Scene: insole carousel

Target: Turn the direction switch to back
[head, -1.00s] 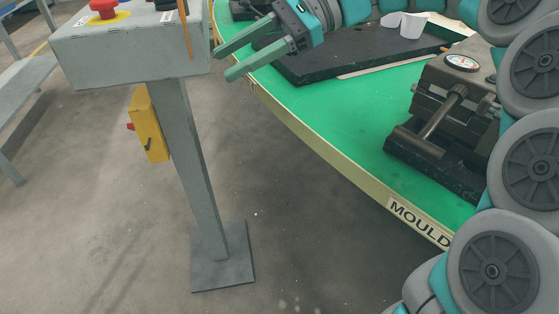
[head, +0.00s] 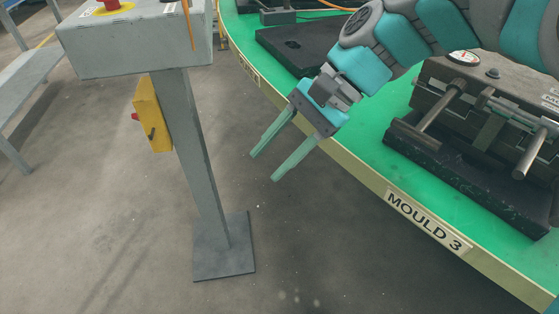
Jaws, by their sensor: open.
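A grey control box (head: 140,42) on a post stands at the upper left, with a red emergency button (head: 111,5) cut off by the top edge. A yellow box (head: 152,115) is fixed to the post, with a small dark handle on its face and a red knob on its left side. I cannot tell which control is the direction switch. My gripper (head: 263,168) is open and empty, its two green fingers pointing down and left. It hangs between the post and the carousel's edge, right of the yellow box and apart from it.
The green carousel table (head: 365,160), its rim labelled MOULD 3 (head: 423,221), fills the right side and carries a dark mould press (head: 470,110) and a black plate (head: 290,42). The post's base plate (head: 224,247) stands on bare concrete. A grey bench (head: 30,70) is at far left.

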